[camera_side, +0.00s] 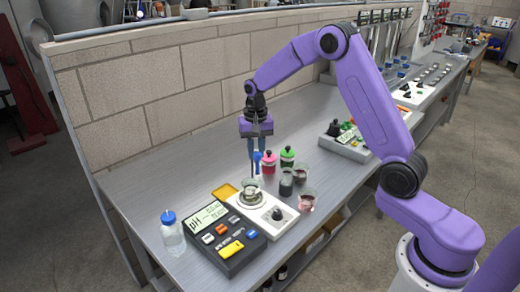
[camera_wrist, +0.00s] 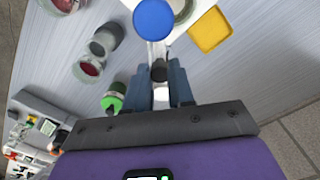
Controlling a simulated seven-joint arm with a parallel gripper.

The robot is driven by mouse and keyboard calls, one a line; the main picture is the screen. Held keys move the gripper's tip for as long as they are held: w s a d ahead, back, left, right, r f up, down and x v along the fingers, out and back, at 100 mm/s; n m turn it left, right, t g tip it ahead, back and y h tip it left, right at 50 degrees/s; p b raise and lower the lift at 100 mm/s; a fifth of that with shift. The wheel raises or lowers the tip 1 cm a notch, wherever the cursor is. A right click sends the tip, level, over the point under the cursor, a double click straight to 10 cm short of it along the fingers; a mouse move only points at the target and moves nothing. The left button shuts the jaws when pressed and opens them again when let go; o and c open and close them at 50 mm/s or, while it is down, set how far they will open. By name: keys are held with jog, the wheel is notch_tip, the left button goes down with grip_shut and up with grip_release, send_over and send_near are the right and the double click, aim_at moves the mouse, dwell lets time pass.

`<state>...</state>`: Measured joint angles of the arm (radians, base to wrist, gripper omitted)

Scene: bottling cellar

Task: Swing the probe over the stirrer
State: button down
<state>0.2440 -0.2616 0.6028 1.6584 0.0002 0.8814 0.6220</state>
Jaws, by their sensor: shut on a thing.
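My gripper (camera_side: 262,150) hangs fingers down just behind the stirrer. In the wrist view its two blue fingers (camera_wrist: 160,80) are shut on a dark piece of the probe's holder, from which a pale bar runs to the probe's round blue head (camera_wrist: 153,19). In the side view the blue head (camera_side: 257,156) sits beside the fingers, with a thin dark stem below it, above a glass beaker (camera_side: 251,188). I cannot tell whether the tip enters the beaker. The beaker stands on the plate of the white stirrer (camera_side: 262,212), which has a black knob. The wrist view shows only part of the stirrer.
A yellow pad (camera_side: 225,192) lies left of the stirrer. The pH meter (camera_side: 226,240) and a blue-capped bottle (camera_side: 171,232) are at front left. The bench behind left is clear.

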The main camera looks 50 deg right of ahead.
jog(key=shift+w+a+r+m, duration=0.1)
jog(key=shift+w+a+m, duration=0.25)
jog(key=shift+m, duration=0.65)
jog(key=shift+w, duration=0.1)
jog(key=c, duration=1)
grip_release()
jog(key=shift+o, duration=0.2)
notch_tip(320, 180, up, 17)
jog(key=shift+r, duration=0.2)
